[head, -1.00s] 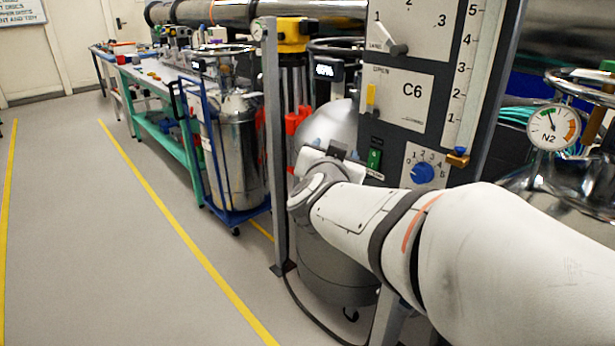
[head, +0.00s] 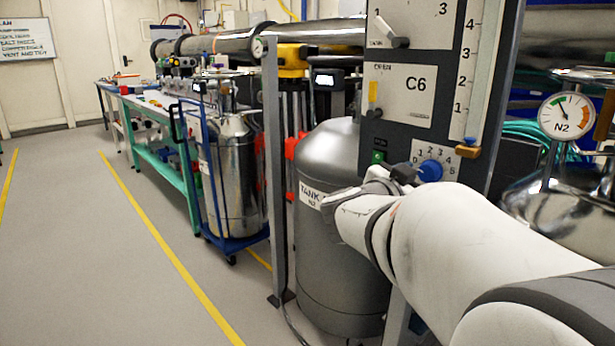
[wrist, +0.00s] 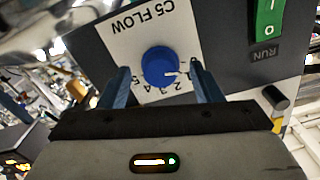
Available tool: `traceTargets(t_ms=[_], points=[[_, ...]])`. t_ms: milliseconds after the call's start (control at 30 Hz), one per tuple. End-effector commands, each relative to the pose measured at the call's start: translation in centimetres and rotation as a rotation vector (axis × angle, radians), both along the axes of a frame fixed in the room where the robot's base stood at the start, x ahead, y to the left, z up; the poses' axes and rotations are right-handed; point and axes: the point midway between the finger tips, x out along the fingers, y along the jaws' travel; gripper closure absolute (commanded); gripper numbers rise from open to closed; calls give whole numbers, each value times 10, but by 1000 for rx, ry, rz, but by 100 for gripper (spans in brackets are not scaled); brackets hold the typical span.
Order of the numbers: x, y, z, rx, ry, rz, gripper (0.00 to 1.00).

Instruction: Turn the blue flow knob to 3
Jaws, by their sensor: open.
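The blue flow knob (head: 430,171) sits on a white scale plate (head: 447,157) low on the dark panel. In the wrist view the knob (wrist: 160,66) shows a white pointer mark towards the lower right; the number it points at is hard to read. The plate there is labelled C5 FLOW (wrist: 143,25). My gripper (wrist: 163,78) is open, with one finger on each side of the knob and visible gaps between. In the head view my gripper (head: 404,174) is at the panel, just left of the knob and partly hidden by my arm.
A green switch (wrist: 268,18) marked RUN is beside the plate. A grey tank (head: 335,230) stands below left, an N2 gauge (head: 566,116) right. Floor at left is clear.

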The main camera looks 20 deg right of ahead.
Motion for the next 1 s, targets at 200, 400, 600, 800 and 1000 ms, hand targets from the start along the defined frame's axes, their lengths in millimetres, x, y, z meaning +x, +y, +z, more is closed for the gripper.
traceTargets(t_ms=[200, 400, 600, 800, 1000], points=[[5, -12, 0, 0, 0, 0, 41], [5, -12, 0, 0, 0, 1, 41], [5, -12, 0, 0, 0, 2, 55], [5, -11, 0, 0, 0, 2, 72], [5, -11, 0, 0, 0, 2, 86]])
